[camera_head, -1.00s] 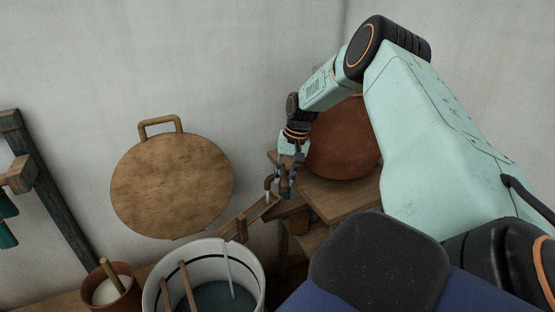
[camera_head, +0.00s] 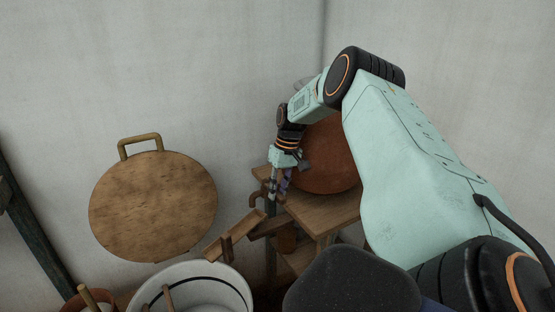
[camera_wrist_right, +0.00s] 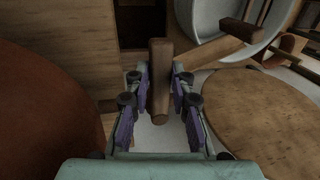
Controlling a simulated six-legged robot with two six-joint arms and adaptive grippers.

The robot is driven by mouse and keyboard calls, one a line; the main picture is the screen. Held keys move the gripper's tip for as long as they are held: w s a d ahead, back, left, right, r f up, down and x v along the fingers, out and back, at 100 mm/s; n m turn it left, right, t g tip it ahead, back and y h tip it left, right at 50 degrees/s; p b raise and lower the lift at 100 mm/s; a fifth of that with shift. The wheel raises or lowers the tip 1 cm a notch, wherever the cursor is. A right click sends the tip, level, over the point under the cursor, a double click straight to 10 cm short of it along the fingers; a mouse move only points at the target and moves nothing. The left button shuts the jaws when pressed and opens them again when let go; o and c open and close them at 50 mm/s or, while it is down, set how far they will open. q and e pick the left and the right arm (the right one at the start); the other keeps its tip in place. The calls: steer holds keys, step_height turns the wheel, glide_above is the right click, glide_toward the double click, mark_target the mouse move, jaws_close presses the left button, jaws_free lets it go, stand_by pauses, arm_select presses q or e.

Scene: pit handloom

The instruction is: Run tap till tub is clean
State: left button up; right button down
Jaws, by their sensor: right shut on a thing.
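The tap (camera_head: 256,197) is a small brown spout below the big jar on the wooden stand. My right gripper (camera_head: 277,186) is at the tap. In the right wrist view its fingers (camera_wrist_right: 160,100) are shut around a brown wooden bar, the tap handle (camera_wrist_right: 160,65). The white tub (camera_head: 245,288) with a dark band stands below; wooden sticks rise from it. Its lower inside is cut off by the frame, so I cannot tell how clean it is. A wooden chute (camera_head: 232,235) slopes from the tap side towards the tub. I see no water stream. My left gripper is out of view.
The red-brown jar (camera_head: 328,158) sits on the wooden stand (camera_head: 325,213), close to my right wrist. A round wooden board (camera_head: 153,205) with a handle is by the wall. A small pot (camera_head: 72,303) with a stick is left of the tub.

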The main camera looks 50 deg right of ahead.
steer(key=shift+w+d+r, duration=0.15)
steer(key=shift+r, duration=0.05)
steer(key=c, duration=1.6)
jaws_free()
steer(key=o, duration=0.4)
steer(key=shift+f, duration=0.1)
steer(key=shift+o, duration=0.2)
step_height(320, 180, up, 12)
steer(key=s+d, duration=0.1)
steer(key=d, duration=0.1)
steer(key=shift+f, duration=0.15)
